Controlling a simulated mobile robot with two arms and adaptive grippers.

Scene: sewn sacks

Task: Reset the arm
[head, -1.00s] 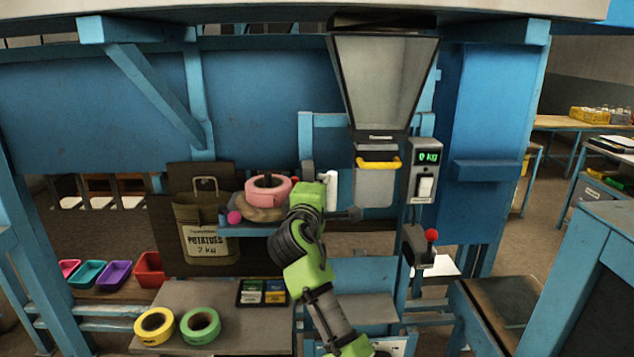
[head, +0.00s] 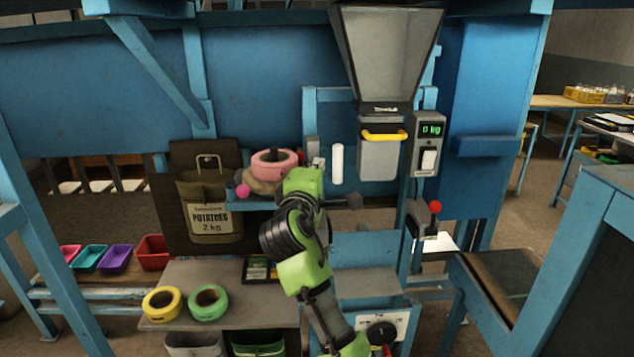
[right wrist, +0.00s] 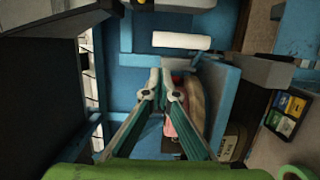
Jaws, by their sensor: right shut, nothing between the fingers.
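My right arm (head: 300,262) reaches up from the bottom of the head view, in front of the blue shelf. In the right wrist view my right gripper (right wrist: 165,80) has its fingers together at the tips, with nothing between them. A pink tape roll (head: 275,157) rests on a brown sack (head: 262,187) on the shelf, just left of the arm. Both show partly behind the fingers in the wrist view, apart from any grip. A sack labelled potatoes, 2 kg (head: 210,222) hangs upright at the left. My left gripper is not in view.
A white roll (head: 338,163) is close by. A yellow roll (head: 162,303) and a green roll (head: 207,303) lie on the lower table. Coloured bins (head: 115,260) stand at left.

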